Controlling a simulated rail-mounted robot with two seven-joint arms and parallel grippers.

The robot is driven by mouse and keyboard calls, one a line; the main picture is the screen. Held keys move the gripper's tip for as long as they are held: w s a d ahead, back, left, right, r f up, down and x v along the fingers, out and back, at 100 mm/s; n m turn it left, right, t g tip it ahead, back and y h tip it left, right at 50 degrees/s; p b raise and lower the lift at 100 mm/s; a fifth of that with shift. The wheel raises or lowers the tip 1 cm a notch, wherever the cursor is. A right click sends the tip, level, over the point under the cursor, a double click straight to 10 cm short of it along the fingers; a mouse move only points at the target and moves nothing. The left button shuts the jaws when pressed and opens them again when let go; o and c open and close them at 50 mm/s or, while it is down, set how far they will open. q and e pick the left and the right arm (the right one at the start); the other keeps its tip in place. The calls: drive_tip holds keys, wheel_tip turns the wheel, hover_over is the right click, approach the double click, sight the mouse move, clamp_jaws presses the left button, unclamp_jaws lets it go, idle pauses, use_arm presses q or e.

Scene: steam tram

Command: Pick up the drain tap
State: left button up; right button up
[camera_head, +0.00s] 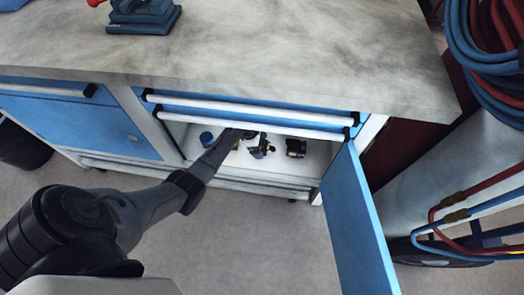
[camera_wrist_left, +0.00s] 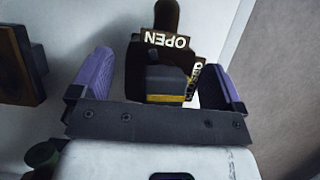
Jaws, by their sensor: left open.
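A dark tap-like piece with a yellow band and tags, one reading "OPEN", shows in the left wrist view (camera_wrist_left: 168,80); I take it to be the drain tap. It lies between the two purple finger pads of my left gripper (camera_wrist_left: 160,78), which is open around it. Whether either pad touches it I cannot tell. In the head view my left gripper (camera_head: 257,149) reaches into the open cabinet, and the tap is small and hard to separate from the fingers there. My right gripper is not in view.
The blue cabinet door (camera_head: 355,225) hangs open on the right. A dark, brassy fitting (camera_head: 295,147) and a blue round item (camera_head: 206,138) sit inside the white compartment. The worktop (camera_head: 270,55) overhangs above. Hoses (camera_head: 485,40) hang at the right.

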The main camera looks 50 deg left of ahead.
use_arm(q)
drive_tip(key=shift+c, duration=0.4)
drive_tip(key=c, duration=1.1)
drive_tip(key=shift+r, duration=0.1)
drive_tip(key=shift+r, duration=0.1)
